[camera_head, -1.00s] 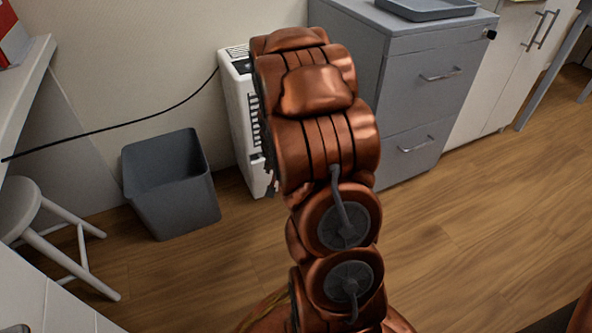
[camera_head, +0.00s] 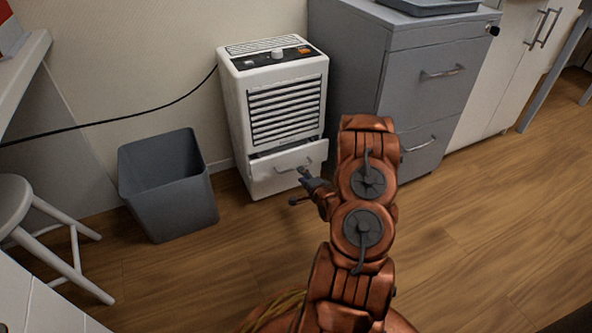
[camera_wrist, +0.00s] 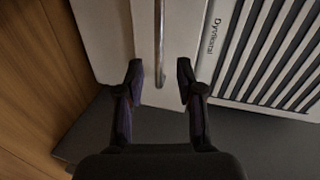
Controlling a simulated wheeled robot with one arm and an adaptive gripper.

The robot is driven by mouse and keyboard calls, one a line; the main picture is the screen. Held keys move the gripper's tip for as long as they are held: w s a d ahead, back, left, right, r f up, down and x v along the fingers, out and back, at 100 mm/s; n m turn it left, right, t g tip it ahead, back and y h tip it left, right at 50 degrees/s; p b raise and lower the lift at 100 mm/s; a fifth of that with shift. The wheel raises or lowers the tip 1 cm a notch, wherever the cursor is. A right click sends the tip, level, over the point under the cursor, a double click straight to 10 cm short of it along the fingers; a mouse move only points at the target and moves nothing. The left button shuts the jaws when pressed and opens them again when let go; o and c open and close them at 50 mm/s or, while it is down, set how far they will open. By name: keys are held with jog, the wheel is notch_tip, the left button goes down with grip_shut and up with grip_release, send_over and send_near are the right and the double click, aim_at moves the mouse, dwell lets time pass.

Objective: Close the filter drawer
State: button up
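The filter drawer (camera_head: 262,184) is the white bottom section of a white slatted appliance (camera_head: 238,112). It stands slightly out, with a dark gap along its top edge. Its bar handle (camera_head: 288,169) is partly hidden by my gripper. In the wrist view the drawer front (camera_wrist: 105,35) and the metal handle (camera_wrist: 159,35) show close up. My gripper (camera_head: 298,186) is in front of the drawer at handle height. In the wrist view my gripper (camera_wrist: 159,74) is open and empty, one finger on each side of the handle's line. I cannot tell whether it touches the drawer.
A grey bin (camera_head: 168,190) stands left of the appliance. A grey filing cabinet (camera_head: 425,85) stands close on its right. A white stool (camera_head: 50,235) is at the left. A black cord (camera_head: 120,122) runs along the wall. Wooden floor (camera_head: 480,230) is clear at right.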

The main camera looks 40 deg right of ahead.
aim_at(296, 167)
jog(key=shift+m, duration=0.3)
jog(key=shift+d+b+x, duration=0.2)
jog(key=shift+b+x, duration=1.65)
jog(key=shift+x, duration=1.9)
jog(key=shift+s, duration=0.15)
grip_shut()
